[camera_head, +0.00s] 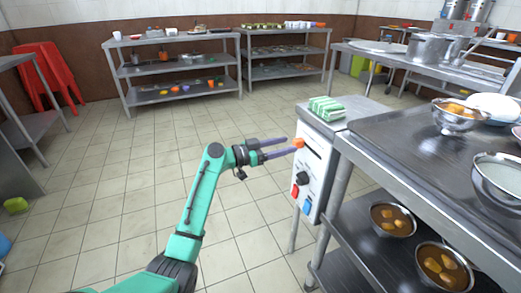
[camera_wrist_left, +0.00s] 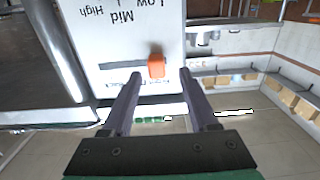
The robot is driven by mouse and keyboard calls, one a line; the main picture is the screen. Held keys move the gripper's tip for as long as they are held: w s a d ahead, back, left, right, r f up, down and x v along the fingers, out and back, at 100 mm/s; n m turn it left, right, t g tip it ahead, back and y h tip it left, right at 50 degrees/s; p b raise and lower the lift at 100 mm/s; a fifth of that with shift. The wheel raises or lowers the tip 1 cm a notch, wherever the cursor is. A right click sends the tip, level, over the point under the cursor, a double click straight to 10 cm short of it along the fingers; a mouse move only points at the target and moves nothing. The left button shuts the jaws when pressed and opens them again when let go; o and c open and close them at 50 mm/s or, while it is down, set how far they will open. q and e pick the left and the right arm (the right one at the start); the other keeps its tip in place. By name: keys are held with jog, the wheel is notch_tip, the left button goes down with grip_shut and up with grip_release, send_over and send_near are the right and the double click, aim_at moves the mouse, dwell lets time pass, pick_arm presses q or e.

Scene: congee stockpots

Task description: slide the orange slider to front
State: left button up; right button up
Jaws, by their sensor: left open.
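The orange slider (camera_head: 299,143) sticks out near the top of the white control panel (camera_head: 318,160) on the side of a steel unit. In the left wrist view the slider (camera_wrist_left: 156,66) sits at the right end of a dark slot (camera_wrist_left: 121,64). My left gripper (camera_head: 291,146) is open, its two purple fingers pointing at the panel. In the left wrist view the slider lies between and just beyond the fingertips (camera_wrist_left: 161,76). I cannot tell whether a finger touches it. My right gripper is not in view.
A black knob (camera_head: 302,178), a red switch (camera_head: 295,190) and a blue switch (camera_head: 307,206) are lower on the panel. A green-striped packet (camera_head: 326,108) lies on top. A steel table (camera_head: 420,150) with bowls stands to the right.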

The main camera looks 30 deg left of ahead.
pick_arm(q)
jog(key=v, duration=1.1)
jog(key=shift+s, duration=0.2)
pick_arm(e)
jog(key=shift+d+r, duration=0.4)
pick_arm(q)
jog(key=shift+a, duration=0.1)
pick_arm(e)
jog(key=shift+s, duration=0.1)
